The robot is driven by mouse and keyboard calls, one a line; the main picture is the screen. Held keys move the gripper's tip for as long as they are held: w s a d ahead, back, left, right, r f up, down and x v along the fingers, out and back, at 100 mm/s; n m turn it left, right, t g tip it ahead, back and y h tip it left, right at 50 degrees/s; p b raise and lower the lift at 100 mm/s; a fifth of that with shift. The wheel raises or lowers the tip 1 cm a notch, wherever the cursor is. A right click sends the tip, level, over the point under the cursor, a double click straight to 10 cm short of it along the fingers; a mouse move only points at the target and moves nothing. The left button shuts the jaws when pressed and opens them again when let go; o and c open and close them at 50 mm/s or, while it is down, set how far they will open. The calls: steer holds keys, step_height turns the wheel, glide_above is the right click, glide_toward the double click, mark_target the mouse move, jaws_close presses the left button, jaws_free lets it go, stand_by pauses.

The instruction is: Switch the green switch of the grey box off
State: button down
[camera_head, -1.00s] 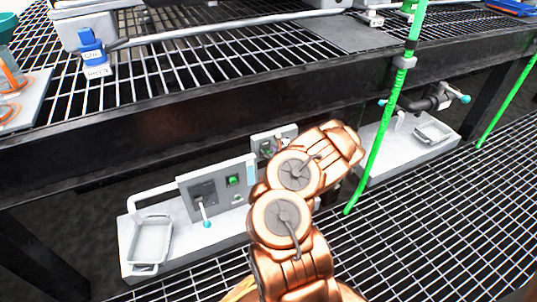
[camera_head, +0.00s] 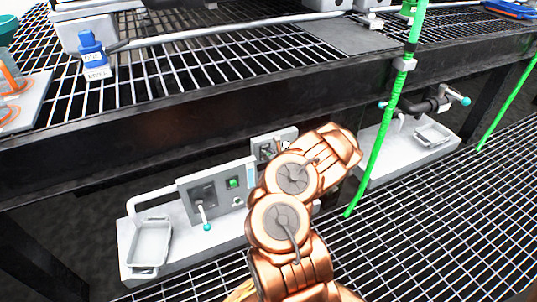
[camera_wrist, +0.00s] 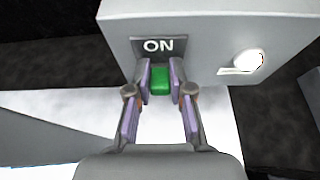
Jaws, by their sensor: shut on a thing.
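In the wrist view a grey box (camera_wrist: 205,25) fills the top, with a dark "ON" label (camera_wrist: 159,46) and a green switch (camera_wrist: 160,82) just below it. My gripper (camera_wrist: 160,84) has its two purple-padded fingers on either side of the green switch, closed on it. In the head view a small grey box (camera_head: 262,139) stands partly hidden behind my copper arm, and my fingers are mostly hidden there too. A larger grey panel (camera_head: 217,178) to its left also carries a green switch (camera_head: 233,183). I cannot tell from the head view which box the fingers touch.
The wrist view shows a bright round part (camera_wrist: 248,61) right of the switch. In the head view a teal-tipped lever (camera_head: 205,217), a white tray (camera_head: 150,243) and a vertical green pole (camera_head: 382,140) stand around my arm. A dark shelf beam (camera_head: 180,125) runs above.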

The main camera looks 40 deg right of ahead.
steer(key=shift+f, duration=0.15)
steer(key=shift+s+a+f+t+h+b, duration=0.15)
steer(key=shift+f+t+h+b, duration=0.3)
steer(key=shift+t, duration=0.65)
steer(key=t+b, duration=0.2)
steer(key=b, duration=0.1)
steer(key=f+t+h+b, duration=0.1)
steer(key=t+b, duration=0.1)
steer(key=shift+s+h+b, duration=0.1)
steer(key=shift+h+b, duration=0.15)
steer(key=shift+b, duration=0.15)
steer(key=shift+f+t+h+b, duration=0.15)
steer(key=shift+f+t+b, duration=0.05)
steer(key=shift+t, duration=0.45)
steer(key=shift+f+t+h+b, duration=0.15)
steer(key=shift+t+b, duration=0.05)
steer(key=shift+t, duration=0.95)
steer(key=c, duration=1)
jaws_free()
steer(key=shift+c, duration=0.2)
